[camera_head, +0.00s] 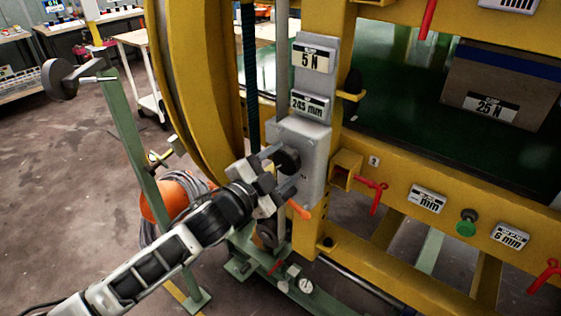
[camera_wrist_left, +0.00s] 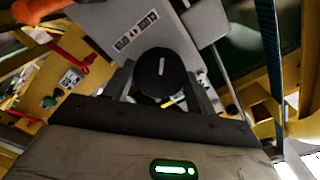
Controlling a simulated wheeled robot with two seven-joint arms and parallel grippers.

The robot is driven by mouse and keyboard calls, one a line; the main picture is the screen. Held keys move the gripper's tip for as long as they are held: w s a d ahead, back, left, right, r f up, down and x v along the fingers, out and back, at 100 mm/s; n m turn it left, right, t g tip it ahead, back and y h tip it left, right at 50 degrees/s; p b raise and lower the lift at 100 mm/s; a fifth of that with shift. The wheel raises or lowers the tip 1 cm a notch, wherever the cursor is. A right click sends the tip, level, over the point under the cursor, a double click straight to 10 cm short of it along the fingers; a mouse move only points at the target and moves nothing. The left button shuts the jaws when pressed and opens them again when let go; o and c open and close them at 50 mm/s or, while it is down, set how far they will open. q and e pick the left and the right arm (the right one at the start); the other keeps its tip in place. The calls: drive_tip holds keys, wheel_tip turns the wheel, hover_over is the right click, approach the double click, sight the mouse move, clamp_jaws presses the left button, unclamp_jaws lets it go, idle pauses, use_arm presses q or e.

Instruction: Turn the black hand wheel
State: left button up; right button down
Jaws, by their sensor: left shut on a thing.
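The black hand wheel (camera_head: 288,160) is a small round black knob on a grey box (camera_head: 312,150) fixed to the yellow frame. In the left wrist view the wheel (camera_wrist_left: 160,72) shows a white line on its face and sits between the two fingers. My left gripper (camera_head: 283,168) comes in from the lower left and is shut on the wheel. It also shows in the left wrist view (camera_wrist_left: 163,88). My right gripper is not in view.
An orange handle (camera_head: 299,209) sticks out just below the wheel. A red handle (camera_head: 376,194) and a green button (camera_head: 466,223) are on the yellow beam to the right. A green post (camera_head: 130,150) stands left of my arm.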

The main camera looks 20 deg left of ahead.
use_arm(q)
drive_tip(key=shift+m, duration=0.3)
idle(0.4)
drive_tip(key=o, duration=1)
drive_tip(key=shift+s, duration=0.1)
drive_tip(key=b+v, duration=0.2)
drive_tip(key=v, duration=1.3)
drive_tip(key=shift+s+b, duration=0.35)
drive_tip(key=shift+a, duration=0.15)
